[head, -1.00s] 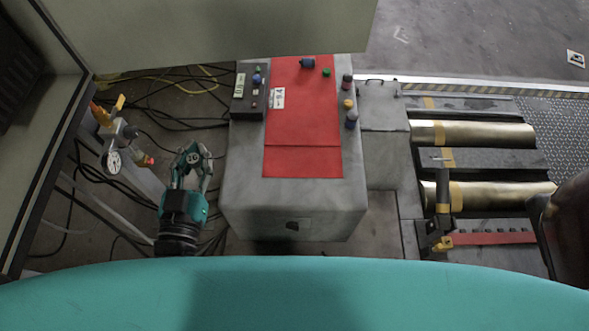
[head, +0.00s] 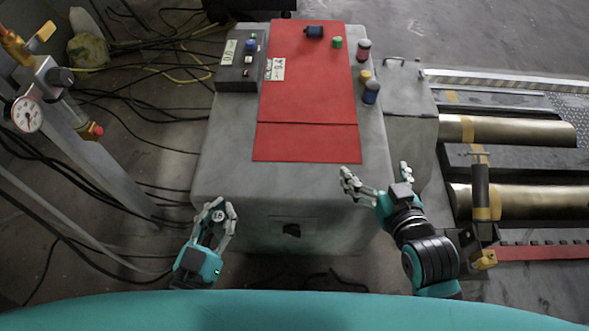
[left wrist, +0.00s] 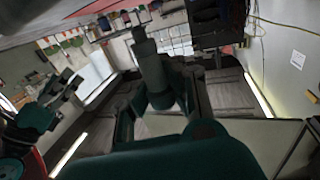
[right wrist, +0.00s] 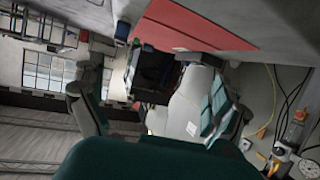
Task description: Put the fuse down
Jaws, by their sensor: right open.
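My left gripper (head: 216,217) is shut on a fuse (head: 218,215), whose round end with a small marking shows between the fingers. In the left wrist view the fuse (left wrist: 150,65) is a dark, stepped cylinder between the fingers. It is held in front of the grey cabinet's (head: 222,165) left front edge, apart from the red mat (head: 305,100) on top. My right gripper (head: 375,180) is open and empty by the cabinet's front right corner.
On the cabinet stand a dark blue cylinder (head: 314,31), a green piece (head: 337,42) and coloured small items along the right edge, including a yellow one (head: 365,76). A black control box (head: 238,72) is at left. Brass rollers (head: 515,130) lie right. The mat's front is clear.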

